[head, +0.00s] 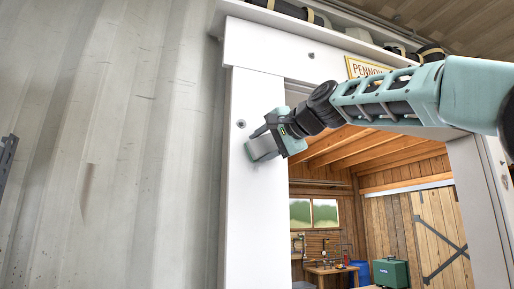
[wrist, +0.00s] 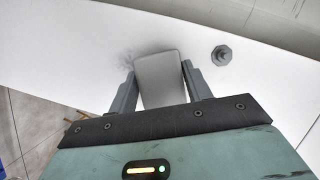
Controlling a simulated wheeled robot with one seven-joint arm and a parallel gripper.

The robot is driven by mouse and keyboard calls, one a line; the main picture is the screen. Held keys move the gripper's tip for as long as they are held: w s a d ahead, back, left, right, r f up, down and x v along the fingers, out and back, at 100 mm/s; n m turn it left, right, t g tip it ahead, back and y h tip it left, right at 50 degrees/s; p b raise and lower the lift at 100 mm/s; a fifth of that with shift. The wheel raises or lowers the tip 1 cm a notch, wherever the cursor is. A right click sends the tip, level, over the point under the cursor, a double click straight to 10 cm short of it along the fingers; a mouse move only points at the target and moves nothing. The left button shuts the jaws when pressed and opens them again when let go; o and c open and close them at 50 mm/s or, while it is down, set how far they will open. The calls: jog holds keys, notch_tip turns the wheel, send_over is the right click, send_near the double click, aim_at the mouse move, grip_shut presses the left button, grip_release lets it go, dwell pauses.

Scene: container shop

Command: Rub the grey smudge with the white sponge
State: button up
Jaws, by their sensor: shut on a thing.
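My gripper (wrist: 160,92) is shut on the white sponge (wrist: 160,75), which shows pale grey between the two fingers in the wrist view. In the head view my gripper (head: 268,138) holds the sponge (head: 262,149) at the white upright panel left of the opening. The grey smudge (wrist: 127,60) is on the white panel, just left of the sponge's far end in the wrist view. Part of the smudge may be hidden behind the sponge. I cannot tell whether the sponge touches the panel. In the head view the smudge shows only faintly beside the sponge.
A bolt head (wrist: 222,55) stands out from the panel right of the sponge; it also shows in the head view (head: 241,124). Right of the white panel (head: 250,220) is an opening into a wooden workshop with a bench and a green box (head: 391,272). Corrugated wall (head: 110,150) lies left.

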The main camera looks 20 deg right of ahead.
jog(key=d+b, duration=0.1)
jog(key=d, duration=0.6)
dwell(0.6)
jog(key=shift+s, duration=0.1)
jog(key=shift+s+b, duration=1.2)
jog(key=shift+s, duration=1.7)
jog(key=shift+s, duration=0.1)
jog(key=s+b, duration=0.1)
jog(key=s, duration=0.1)
jog(key=shift+s, duration=0.4)
jog(key=shift+a, duration=0.1)
